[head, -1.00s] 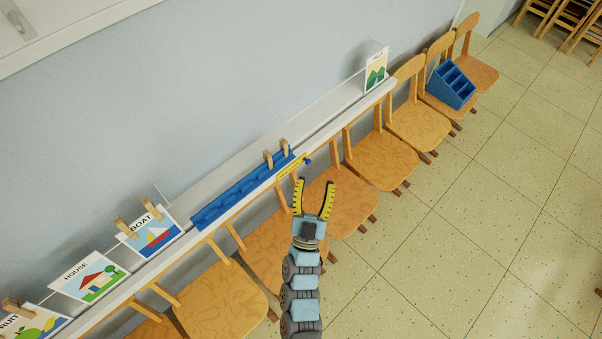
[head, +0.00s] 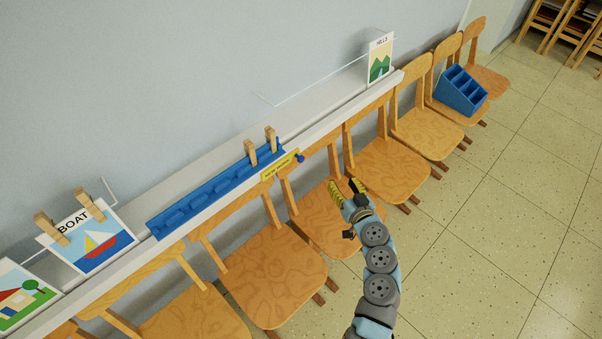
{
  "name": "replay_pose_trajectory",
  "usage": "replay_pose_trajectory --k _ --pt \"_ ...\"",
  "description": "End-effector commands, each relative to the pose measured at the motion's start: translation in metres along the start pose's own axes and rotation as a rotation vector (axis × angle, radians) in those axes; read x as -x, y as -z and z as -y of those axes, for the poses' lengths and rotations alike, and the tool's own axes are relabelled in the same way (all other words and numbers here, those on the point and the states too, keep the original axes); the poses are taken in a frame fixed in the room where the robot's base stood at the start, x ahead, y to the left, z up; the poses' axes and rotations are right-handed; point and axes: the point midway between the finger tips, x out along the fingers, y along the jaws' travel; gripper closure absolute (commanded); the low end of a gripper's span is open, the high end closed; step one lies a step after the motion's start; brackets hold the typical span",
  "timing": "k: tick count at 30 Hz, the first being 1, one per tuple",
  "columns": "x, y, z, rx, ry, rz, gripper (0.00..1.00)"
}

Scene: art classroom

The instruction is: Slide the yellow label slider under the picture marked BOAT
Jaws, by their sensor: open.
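The yellow label slider (head: 280,165) with a dark blue knob (head: 299,158) at its right end sits on the front edge of the white ledge, below the right end of a blue tray. The BOAT picture (head: 92,246) stands on the ledge at the left, held by two wooden clothespins. It shows a sailboat on water. My gripper (head: 345,188) is open and empty, with yellow-padded fingers. It is to the lower right of the slider, in front of the chairs and apart from the slider.
The blue tray (head: 172,222) with two clothespins (head: 260,146) lies on the ledge between BOAT and the slider. A house picture (head: 22,297) is at far left, HILLS (head: 380,60) at the right. Chairs line the ledge; one bears a blue bin (head: 460,92).

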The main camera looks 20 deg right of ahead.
Motion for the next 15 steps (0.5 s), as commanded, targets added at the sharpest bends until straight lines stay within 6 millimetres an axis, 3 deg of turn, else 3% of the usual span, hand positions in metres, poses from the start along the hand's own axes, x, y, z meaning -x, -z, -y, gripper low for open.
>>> replay_pose_trajectory --k 1,3,9,15 --pt "-0.001 -0.011 -0.006 0.016 0.053 -0.011 0.46" --pt "0.003 -0.01 -0.001 0.044 0.141 -0.024 0.46" --pt "0.023 0.001 0.011 0.139 0.346 -0.086 0.46" --pt "0.039 0.009 0.019 0.196 0.443 -0.127 0.46"
